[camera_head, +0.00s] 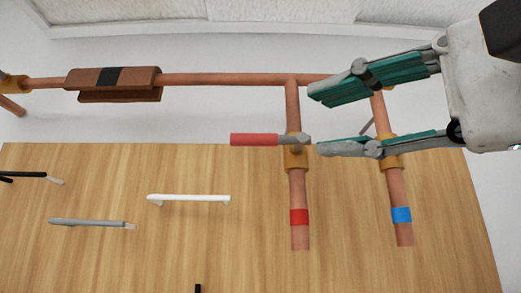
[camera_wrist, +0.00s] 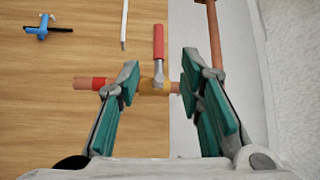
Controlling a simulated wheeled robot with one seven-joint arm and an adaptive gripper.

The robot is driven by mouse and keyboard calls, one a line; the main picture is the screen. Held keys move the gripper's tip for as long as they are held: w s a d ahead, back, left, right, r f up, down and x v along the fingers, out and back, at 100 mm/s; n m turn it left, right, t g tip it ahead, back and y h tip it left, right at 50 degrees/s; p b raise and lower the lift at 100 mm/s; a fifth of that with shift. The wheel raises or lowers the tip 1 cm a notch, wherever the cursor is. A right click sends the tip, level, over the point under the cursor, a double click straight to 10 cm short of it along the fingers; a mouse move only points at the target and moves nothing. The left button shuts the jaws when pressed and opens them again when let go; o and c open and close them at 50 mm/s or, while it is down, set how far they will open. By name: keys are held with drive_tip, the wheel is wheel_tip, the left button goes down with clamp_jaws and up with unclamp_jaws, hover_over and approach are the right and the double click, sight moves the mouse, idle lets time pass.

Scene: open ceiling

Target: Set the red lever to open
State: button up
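The red lever (camera_head: 254,140) points left in the head view, crosswise to its vertical copper pipe. Its grey hub joins the brass valve (camera_head: 296,158), above a red band (camera_head: 299,217). My gripper (camera_head: 316,122) is open and empty, coming in from the right with its fingertips close to the hub. In the wrist view, the red lever (camera_wrist: 158,42) shows between the spread fingertips of my gripper (camera_wrist: 160,66), with the brass valve (camera_wrist: 153,86) below it. I cannot tell the exact depth gap.
A second pipe with a blue band (camera_head: 401,215) stands to the right, its valve (camera_head: 391,157) partly behind my gripper. A horizontal copper pipe (camera_head: 220,79) runs above. A white bar (camera_head: 190,198) and a grey bar (camera_head: 88,222) are on the wooden surface (camera_head: 200,255) at left.

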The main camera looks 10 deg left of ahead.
sight(260, 138)
drive_tip(key=x, duration=1.2)
drive_tip(key=shift+w+a+p, duration=0.15)
drive_tip(key=shift+a+p, duration=0.05)
drive_tip(key=shift+p, duration=0.1)
clamp_jaws()
